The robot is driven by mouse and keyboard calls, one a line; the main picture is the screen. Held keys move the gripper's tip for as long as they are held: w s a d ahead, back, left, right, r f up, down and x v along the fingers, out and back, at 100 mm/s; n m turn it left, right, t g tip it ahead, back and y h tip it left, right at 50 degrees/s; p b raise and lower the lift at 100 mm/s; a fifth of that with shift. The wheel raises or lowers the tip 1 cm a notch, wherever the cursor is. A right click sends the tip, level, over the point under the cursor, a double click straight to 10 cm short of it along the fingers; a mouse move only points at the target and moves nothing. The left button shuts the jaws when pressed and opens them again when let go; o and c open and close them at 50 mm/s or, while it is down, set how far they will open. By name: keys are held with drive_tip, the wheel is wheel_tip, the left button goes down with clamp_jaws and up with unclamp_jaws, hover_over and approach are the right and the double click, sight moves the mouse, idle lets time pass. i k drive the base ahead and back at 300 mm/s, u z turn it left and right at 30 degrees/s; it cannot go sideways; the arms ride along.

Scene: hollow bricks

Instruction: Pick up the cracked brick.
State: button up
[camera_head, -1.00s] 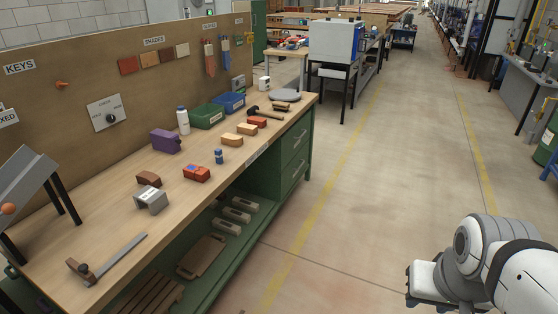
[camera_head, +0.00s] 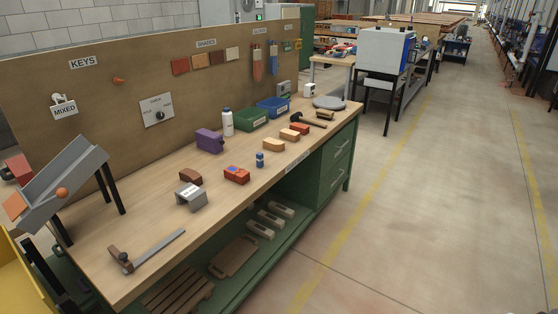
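Several bricks lie on the wooden workbench (camera_head: 150,215). An orange-red brick with a blue mark (camera_head: 236,175) lies near the front edge. A dark brown brick (camera_head: 190,177) is left of it, behind a grey angled block (camera_head: 191,195). A purple brick (camera_head: 209,141) lies farther back. Two tan bricks, one nearer (camera_head: 273,145) and one farther (camera_head: 289,134), and a red brick (camera_head: 299,128) lie to the right. I cannot make out a crack on any of them. My gripper is not in view.
A sloped grey chute (camera_head: 65,180) stands at the left end. A sliding gauge (camera_head: 145,250), small blue bottle (camera_head: 260,160), white bottle (camera_head: 227,122), green bin (camera_head: 251,117), blue bin (camera_head: 273,106) and hammer (camera_head: 308,120) are on the bench. The floor (camera_head: 410,200) at right is clear.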

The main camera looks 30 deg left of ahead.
sight(239, 176)
drive_tip(key=u, duration=0.35)
drive_tip(key=i, duration=1.55)
drive_tip(key=u, duration=1.1)
drive_tip(key=i, duration=1.25)
drive_tip(key=u, duration=1.25)
drive_tip(key=i, duration=0.5)
drive_tip(key=u, duration=0.3)
